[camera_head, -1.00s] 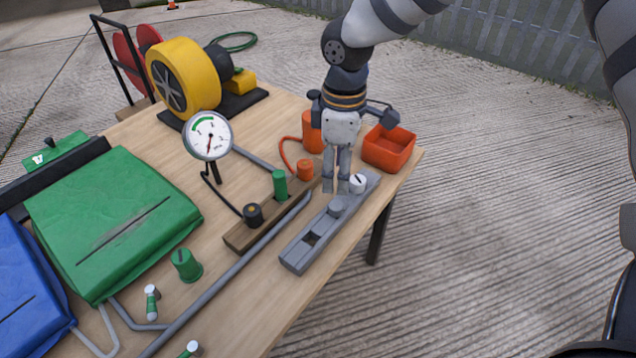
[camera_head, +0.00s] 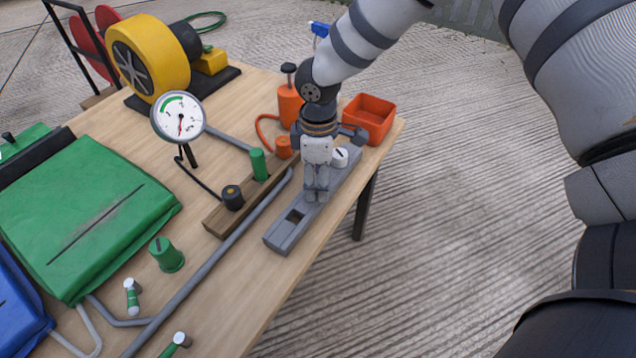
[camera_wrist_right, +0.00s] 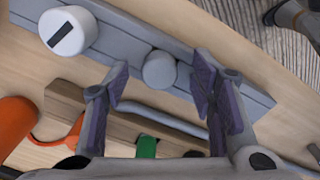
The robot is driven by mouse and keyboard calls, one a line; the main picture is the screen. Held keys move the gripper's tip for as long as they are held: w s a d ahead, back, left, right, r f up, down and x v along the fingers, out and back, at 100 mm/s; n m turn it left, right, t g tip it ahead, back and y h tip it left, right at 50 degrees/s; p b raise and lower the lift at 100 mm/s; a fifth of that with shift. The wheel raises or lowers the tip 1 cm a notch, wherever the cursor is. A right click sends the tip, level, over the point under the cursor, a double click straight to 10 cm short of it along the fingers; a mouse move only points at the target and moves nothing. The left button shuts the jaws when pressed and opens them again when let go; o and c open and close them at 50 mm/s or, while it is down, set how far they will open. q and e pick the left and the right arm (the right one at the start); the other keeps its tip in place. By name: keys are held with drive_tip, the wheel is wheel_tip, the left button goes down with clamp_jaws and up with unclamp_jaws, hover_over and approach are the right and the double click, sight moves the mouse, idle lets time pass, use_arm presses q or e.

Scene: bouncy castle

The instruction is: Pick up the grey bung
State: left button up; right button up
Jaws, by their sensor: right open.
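The grey bung (camera_wrist_right: 160,70) is a short, smooth cylinder on the long grey rack (camera_wrist_right: 130,42), seen in the right wrist view. My right gripper (camera_wrist_right: 159,88) is open, with one finger on each side of the bung and a gap to both. In the head view my right gripper (camera_head: 316,195) points down over the middle of the grey rack (camera_head: 277,237) and mostly hides the bung. A white bung with a dark bar (camera_head: 340,157) sits farther along the rack. My left gripper is not in view.
An orange bin (camera_head: 369,118) and an orange bottle (camera_head: 289,105) stand behind. A gauge (camera_head: 178,117) stands left.

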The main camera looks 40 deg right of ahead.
drive_tip(key=c, duration=1.1)
drive_tip(key=shift+o, duration=0.2)
